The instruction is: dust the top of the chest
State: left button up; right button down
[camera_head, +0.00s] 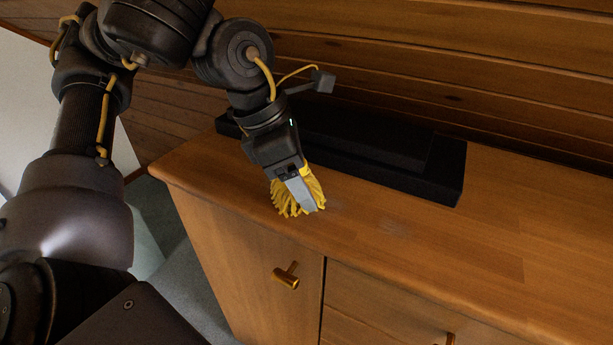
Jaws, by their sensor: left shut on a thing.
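The wooden chest (480,240) fills the middle and right of the head view, its top seen from above. My left gripper (305,194) reaches down over the front left part of the top. It is shut on a yellow duster (285,203) with stringy strands. The strands are at or just above the wood; I cannot tell whether they touch. Faint pale dusty patches (394,228) show on the top to the right of the duster. The duster's handle is mostly hidden by the gripper. My right gripper is not in view.
A long black box-like object (440,172) lies along the back of the chest top, close behind my left gripper. A plank wall (480,80) rises behind it. The chest front has a door with a brass handle (286,275). The top to the right is clear.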

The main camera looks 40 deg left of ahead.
aim_at(266, 180)
pick_arm(q)
jog(key=shift+s+a, duration=0.2)
jog(key=shift+a, duration=1.45)
jog(key=shift+a+p, duration=0.45)
jog(key=shift+a, duration=0.15)
jog(key=shift+s+a, duration=0.15)
jog(key=shift+a, duration=0.6)
jog(key=shift+a+f+p, duration=0.1)
jog(key=shift+a+p, duration=0.25)
